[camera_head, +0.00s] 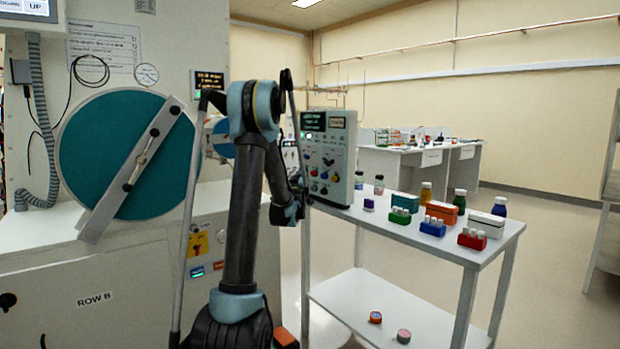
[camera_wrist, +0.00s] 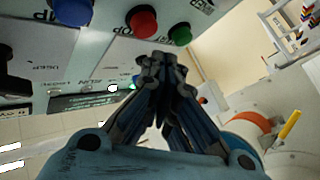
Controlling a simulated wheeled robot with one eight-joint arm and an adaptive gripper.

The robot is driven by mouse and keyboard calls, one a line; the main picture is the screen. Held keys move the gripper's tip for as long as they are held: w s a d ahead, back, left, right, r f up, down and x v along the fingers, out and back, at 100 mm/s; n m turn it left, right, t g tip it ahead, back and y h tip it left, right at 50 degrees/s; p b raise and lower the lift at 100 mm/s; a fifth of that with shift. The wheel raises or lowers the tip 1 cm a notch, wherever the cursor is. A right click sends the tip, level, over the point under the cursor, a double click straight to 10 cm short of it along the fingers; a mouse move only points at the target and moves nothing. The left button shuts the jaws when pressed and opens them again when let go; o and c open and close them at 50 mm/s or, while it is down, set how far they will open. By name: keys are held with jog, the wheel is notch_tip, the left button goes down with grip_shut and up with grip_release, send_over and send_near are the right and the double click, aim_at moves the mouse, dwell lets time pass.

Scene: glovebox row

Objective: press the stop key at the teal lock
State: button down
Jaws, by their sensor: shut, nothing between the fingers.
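The teal lock (camera_head: 125,150) is a large round teal door with a diagonal grey bar, at the left of the head view. A grey control box (camera_head: 340,165) with a small display and several coloured keys stands right of my arm. In the wrist view, a panel shows a red key (camera_wrist: 142,21), a green key (camera_wrist: 180,34) and a blue key (camera_wrist: 72,10). No label there reads clearly as stop. My gripper (camera_wrist: 160,60) is shut and empty, its fingertips just below the red and green keys in the picture. Contact cannot be told.
A white table (camera_head: 400,235) right of the box holds bottles and coloured vial racks; its lower shelf has two small round items. A yellow plate with a red knob (camera_head: 198,243) is on the cabinet below the teal door. Open floor (camera_head: 550,260) lies at the right.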

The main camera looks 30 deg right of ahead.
jog(key=shift+s+a, duration=0.2)
jog(key=shift+a, duration=1.7)
jog(key=s+a+f+n+g+y, duration=0.2)
jog(key=a+y, duration=0.6)
jog(key=a, duration=1.5)
jog(key=s+a+f+g+y, duration=0.2)
jog(key=s+a+f, duration=0.25)
jog(key=a, duration=0.25)
jog(key=s+a+f+g+y, duration=0.2)
jog(key=s+a+f, duration=0.2)
jog(key=s+a, duration=0.3)
jog(key=s+a+f+g, duration=0.2)
jog(key=s+a+f, duration=0.2)
jog(key=s, duration=0.5)
jog(key=s+a+f+g+y, duration=0.1)
jog(key=s+a+f+g, duration=0.2)
jog(key=s, duration=0.6)
jog(key=s+a+f+n+g+y, duration=0.1)
jog(key=s+a+f+g, duration=0.1)
jog(key=s+a+f, duration=0.4)
jog(key=s, duration=0.3)
jog(key=shift+s+g, duration=0.35)
jog(key=shift+g, duration=0.05)
